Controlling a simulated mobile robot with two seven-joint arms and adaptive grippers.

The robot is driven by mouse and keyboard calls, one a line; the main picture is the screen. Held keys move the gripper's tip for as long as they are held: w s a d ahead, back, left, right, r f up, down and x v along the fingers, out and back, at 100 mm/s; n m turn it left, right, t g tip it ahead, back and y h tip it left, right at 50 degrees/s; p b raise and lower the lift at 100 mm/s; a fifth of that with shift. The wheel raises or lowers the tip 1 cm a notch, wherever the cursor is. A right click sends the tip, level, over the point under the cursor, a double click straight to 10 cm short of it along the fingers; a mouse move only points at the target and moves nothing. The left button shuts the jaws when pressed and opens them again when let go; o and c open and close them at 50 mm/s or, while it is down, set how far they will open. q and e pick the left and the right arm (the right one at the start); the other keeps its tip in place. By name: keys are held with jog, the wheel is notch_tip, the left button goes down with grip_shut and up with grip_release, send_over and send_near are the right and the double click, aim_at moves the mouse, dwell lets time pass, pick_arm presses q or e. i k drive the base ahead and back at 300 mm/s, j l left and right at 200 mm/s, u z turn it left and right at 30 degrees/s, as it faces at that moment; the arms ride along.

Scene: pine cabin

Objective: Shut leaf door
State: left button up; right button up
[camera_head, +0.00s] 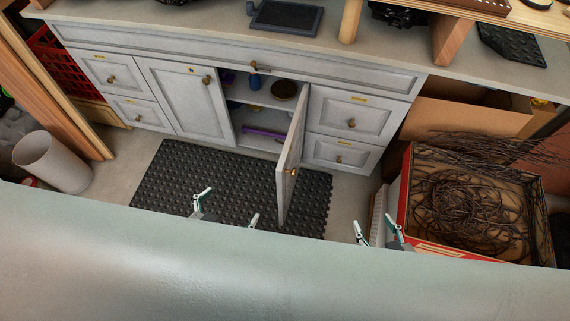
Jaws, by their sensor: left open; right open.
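The leaf door (291,165) of the grey cabinet (190,62) stands open, swung out toward me from its hinge side at the right of the opening. The other door (184,97), left of the opening, is shut. My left gripper (228,205) is open and empty, left of the open door and over the black mat. My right gripper (377,232) is open and empty, right of the door. Neither gripper touches the door. Their wrists and arms are mostly hidden behind the pale surface in front.
A black rubber mat (190,175) lies before the cabinet. A red-edged box of dark twigs (406,190) stands at right, with a cardboard box (460,115) behind it. A pale bin (50,162) stands at left. Small items sit on shelves inside the opening, including a purple one (262,133).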

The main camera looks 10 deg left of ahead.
aim_at(289, 165)
jog(key=l+u, duration=0.35)
jog(key=k+u, duration=0.1)
jog(key=k, duration=0.7)
